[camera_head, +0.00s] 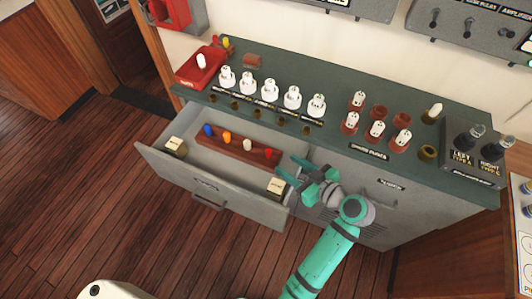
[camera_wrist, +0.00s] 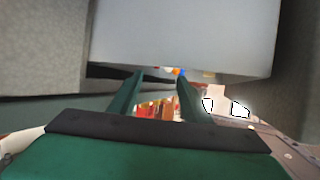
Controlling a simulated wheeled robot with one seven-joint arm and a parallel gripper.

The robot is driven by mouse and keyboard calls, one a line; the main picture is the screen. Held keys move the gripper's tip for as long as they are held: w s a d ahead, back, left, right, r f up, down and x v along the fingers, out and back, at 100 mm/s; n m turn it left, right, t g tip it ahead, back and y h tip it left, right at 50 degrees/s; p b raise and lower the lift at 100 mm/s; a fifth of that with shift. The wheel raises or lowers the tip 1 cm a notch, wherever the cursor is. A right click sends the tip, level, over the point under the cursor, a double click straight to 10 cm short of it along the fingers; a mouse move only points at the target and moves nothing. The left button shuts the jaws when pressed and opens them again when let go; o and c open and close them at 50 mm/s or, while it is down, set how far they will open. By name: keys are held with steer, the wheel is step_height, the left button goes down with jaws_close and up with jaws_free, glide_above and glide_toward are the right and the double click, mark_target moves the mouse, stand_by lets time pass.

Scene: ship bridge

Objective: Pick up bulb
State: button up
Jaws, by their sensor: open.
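Several small bulbs stand in a row in a reddish-brown rack (camera_head: 215,143) inside the open drawer: a blue bulb (camera_head: 208,130), an orange bulb (camera_head: 227,137), a white bulb (camera_head: 247,143) and a red bulb (camera_head: 268,153). Another white bulb (camera_head: 201,61) is in a red tray (camera_head: 188,77) on the counter. I cannot tell which bulb is meant. My gripper (camera_head: 302,179) is open and empty, at the right end of the drawer, apart from the rack. In the wrist view my gripper (camera_wrist: 161,76) has its fingers spread, with small coloured spots beyond the tips.
The pulled-out drawer (camera_head: 215,190) also holds a labelled block (camera_head: 176,146) at its left and another (camera_head: 276,186) near my gripper. The green counter (camera_head: 335,87) carries white and brown sockets. A grey switch box (camera_head: 470,160) stands at its right. The wooden floor at left is clear.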

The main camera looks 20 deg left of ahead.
mark_target(271, 152)
steer(key=shift+w+x, duration=0.15)
steer(key=shift+x, duration=2.25)
steer(key=shift+w+x, duration=0.15)
steer(key=shift+x, duration=2.25)
steer(key=shift+d, duration=0.2)
jaws_close()
